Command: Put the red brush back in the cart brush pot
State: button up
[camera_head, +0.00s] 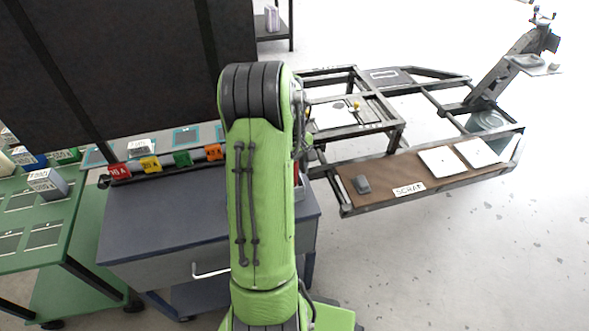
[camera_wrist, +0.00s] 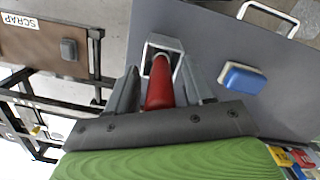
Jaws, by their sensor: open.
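The red brush (camera_wrist: 160,88) shows in the wrist view between the two fingers of my gripper (camera_wrist: 160,70). Its far end reaches into the mouth of the square grey brush pot (camera_wrist: 177,44), which stands on the grey cart top (camera_wrist: 215,40). My gripper is open, with one finger on each side of the brush and gaps visible between. The brush's near end is hidden by the gripper body.
A blue and white sponge (camera_wrist: 242,78) lies on the cart top to the right of the pot. A green table (camera_head: 75,225) stands at left, and a dark frame with a brown scrap board (camera_head: 385,192) at right.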

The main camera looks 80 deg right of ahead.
jog(key=r+p, duration=0.1)
jog(key=r, duration=0.3)
jog(key=r+p, duration=0.1)
jog(key=r, duration=0.3)
jog(key=w+r+p, duration=0.1)
jog(key=r+p, duration=0.1)
jog(key=r, duration=0.2)
jog(key=shift+d+r, duration=0.2)
jog(key=shift+d, duration=0.1)
jog(key=w+a+r+n+t+h, duration=0.1)
jog(key=w+a+r+n, duration=0.1)
jog(key=w+a+r, duration=0.65)
jog(key=w+a+r+n+t+h, duration=0.15)
jog(key=w+a, duration=0.45)
jog(key=a, duration=0.7)
jog(key=s+a+n+t+y, duration=0.1)
jog(key=s+a+t, duration=0.1)
jog(key=a, duration=0.7)
jog(key=s+a+n+t+y, duration=0.1)
jog(key=s+a, duration=0.3)
jog(key=a, duration=0.6)
jog(key=shift+f+n+t, duration=0.45)
jog(key=shift+n, duration=0.3)
